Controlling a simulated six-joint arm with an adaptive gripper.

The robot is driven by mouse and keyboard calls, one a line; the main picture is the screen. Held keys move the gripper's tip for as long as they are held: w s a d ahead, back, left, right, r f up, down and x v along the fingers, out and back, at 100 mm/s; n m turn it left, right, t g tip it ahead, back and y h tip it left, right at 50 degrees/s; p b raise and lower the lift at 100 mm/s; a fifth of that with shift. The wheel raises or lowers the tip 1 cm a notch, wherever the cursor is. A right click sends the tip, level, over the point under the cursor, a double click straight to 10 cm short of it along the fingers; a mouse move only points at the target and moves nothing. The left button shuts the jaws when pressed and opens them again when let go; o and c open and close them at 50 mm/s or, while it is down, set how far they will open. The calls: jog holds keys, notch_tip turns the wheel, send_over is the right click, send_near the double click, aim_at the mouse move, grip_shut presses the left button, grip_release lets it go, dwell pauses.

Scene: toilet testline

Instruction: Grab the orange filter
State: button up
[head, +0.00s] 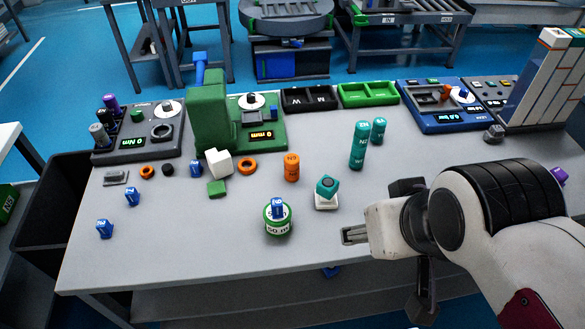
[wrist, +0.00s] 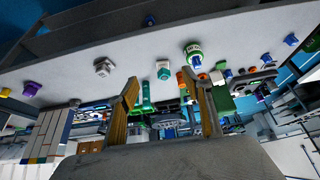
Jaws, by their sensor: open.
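An upright orange cylinder with dark markings (head: 291,167), which looks like the orange filter, stands mid-table, left of the tall teal cylinders. In the wrist view a small orange shape (wrist: 180,79), likely the same cylinder, shows beside the right finger and is partly hidden. My gripper (head: 352,235) is near the table's front edge, to the right of and nearer than the orange cylinder, and well apart from it. In the wrist view my gripper (wrist: 161,84) has its two fingers wide apart with nothing held between them.
Teal cylinders (head: 359,145) stand behind. A white cube (head: 218,164) and orange ring (head: 246,167) lie left. A green press (head: 209,115) rises behind them.

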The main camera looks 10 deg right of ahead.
jog(key=shift+w, duration=0.1)
jog(key=w+d+f+n+t, duration=0.1)
jog(key=w+d+t, duration=0.15)
jog(key=w, duration=0.65)
jog(key=w+d+f+n+t+h, duration=0.1)
jog(key=w+d, duration=0.2)
jog(key=w, duration=0.7)
jog(key=w+d+f+n+t, duration=0.1)
jog(key=w+d+n, duration=0.15)
jog(key=w, duration=0.65)
jog(key=n+y, duration=0.4)
jog(key=y, duration=0.3)
send_near(297, 160)
jog(key=w+d+r, duration=0.2)
jog(key=w+d, duration=0.2)
jog(key=w, duration=0.2)
jog(key=s+a+f+y, duration=0.2)
jog(key=a+f+y, duration=0.1)
jog(key=a+f, duration=0.1)
jog(key=shift+s+f+y, duration=0.4)
jog(key=shift+f, duration=0.15)
jog(key=shift+a+n, duration=0.1)
jog(key=shift+n, duration=0.15)
jog(key=shift+x, duration=1.3)
